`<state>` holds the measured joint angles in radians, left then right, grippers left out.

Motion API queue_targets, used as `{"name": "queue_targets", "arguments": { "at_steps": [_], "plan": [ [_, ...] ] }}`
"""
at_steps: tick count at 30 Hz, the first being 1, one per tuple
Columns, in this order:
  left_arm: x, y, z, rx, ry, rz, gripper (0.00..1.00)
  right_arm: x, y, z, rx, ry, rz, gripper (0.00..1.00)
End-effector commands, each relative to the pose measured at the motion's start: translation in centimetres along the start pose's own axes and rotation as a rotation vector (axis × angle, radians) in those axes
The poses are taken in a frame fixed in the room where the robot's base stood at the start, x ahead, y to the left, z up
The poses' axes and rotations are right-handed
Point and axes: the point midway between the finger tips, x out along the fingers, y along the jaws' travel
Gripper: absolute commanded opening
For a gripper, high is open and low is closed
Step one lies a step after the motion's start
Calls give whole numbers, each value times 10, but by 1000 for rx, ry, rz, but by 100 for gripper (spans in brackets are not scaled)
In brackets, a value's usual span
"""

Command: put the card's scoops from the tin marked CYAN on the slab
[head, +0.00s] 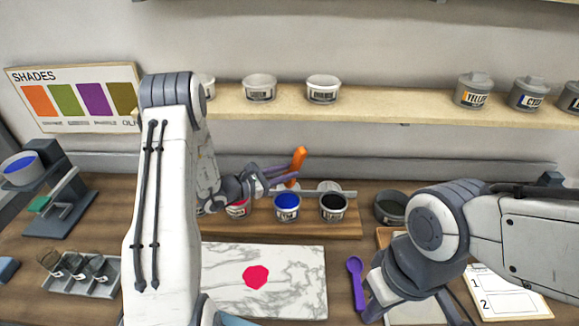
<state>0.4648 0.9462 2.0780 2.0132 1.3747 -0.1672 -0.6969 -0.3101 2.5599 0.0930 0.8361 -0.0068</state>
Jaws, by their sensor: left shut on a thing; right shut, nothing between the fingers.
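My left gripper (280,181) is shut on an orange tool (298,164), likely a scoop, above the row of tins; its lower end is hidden. Below stand a tin with red content (238,210), a blue one (287,207) and a black one (333,208); their labels are too small to read. A lidded tin on the shelf has a label that seems to read CYAN (529,95). The marble slab (300,290) bears one red blob (256,276). The card (510,300) shows lines 1 and 2, partly hidden by my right arm. My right gripper (374,310) is shut and empty near the purple scoop (357,278).
A tin marked YELLOW (473,92) and pale tubs (322,89) stand on the shelf (400,105). A SHADES board (75,95) leans at the left. A grey device (55,195) and a small tray (80,275) stand left. A dark bowl (390,207) is right of the tins.

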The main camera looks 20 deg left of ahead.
Motion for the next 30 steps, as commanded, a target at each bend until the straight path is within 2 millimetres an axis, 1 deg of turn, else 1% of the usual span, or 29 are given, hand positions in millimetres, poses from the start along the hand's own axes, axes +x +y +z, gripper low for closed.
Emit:
{"name": "queue_targets", "arguments": {
  "at_steps": [5, 12, 15, 18, 22, 30],
  "plan": [
    [1, -3, -17, -2, 1, 3, 0, 11, 1, 1, 1, 0, 0, 0],
    [6, -11, -48, -1, 0, 2, 0, 29, 2, 2, 5, 0, 0, 0],
    [7, -13, -64, 0, -1, 2, 0, 47, 3, 3, 7, 0, 0, 0],
    [9, -14, -74, 0, -1, 1, 0, 58, 4, 3, 9, 0, 0, 0],
    [9, -15, -81, 0, -1, 1, 0, 65, 5, 4, 10, 0, 0, 0],
    [9, -14, -80, 0, -1, 0, 0, 64, 5, 4, 10, 0, 0, 0]
  ]
}}
